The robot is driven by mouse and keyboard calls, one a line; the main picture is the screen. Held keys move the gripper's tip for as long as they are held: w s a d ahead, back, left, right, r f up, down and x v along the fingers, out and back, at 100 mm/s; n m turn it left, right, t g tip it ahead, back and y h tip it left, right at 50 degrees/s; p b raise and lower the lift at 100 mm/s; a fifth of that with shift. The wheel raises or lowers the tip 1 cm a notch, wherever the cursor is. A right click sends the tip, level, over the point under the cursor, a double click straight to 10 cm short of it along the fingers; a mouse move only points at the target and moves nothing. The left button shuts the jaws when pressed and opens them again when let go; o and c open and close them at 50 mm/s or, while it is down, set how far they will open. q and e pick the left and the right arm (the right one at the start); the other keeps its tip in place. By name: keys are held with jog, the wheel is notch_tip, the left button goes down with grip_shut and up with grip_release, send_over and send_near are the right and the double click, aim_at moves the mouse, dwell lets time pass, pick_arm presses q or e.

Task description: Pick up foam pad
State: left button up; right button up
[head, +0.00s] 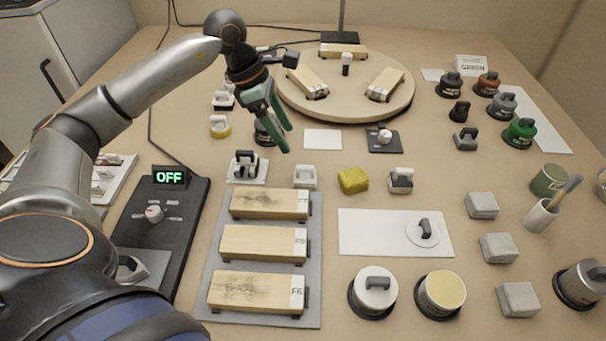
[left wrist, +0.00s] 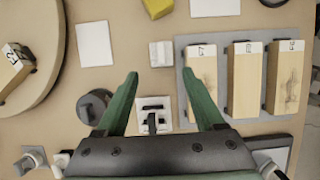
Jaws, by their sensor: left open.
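No label marks the foam pad. The thing most like foam is a yellow, rough-faced block (head: 353,180) mid-bench, partly cut off at the top of the left wrist view (left wrist: 157,7). A small white block (head: 305,176) stands to its left; in the left wrist view it (left wrist: 161,53) lies just beyond the fingertips. My left gripper (head: 286,140) has green fingers, spread apart and empty, above the bench to the left of the yellow block. In the left wrist view the fingers (left wrist: 160,74) frame a white plate with a black clip (left wrist: 152,113). My right gripper is not in view.
A grey tray (head: 214,262) holds three wooden blocks. A round turntable (head: 345,102) stands behind my gripper. A white sheet (head: 370,232) with a handled disc, several grey blocks (head: 498,247) and lidded pots (head: 441,294) lie to the right. A white card (head: 323,139) lies flat nearby.

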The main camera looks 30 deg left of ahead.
aim_at(303, 166)
pick_arm(q)
jog(key=x, duration=0.6)
jog(key=shift+f+b, duration=0.35)
jog(key=shift+b, duration=0.05)
jog(key=x, duration=0.5)
jog(key=shift+d+f+b, duration=0.15)
jog(key=shift+f+b, duration=0.2)
jog(key=shift+f, duration=0.05)
jog(key=shift+c, duration=1.3)
jog(key=c, duration=0.7)
jog(key=shift+c, duration=0.2)
jog(key=shift+r, duration=0.1)
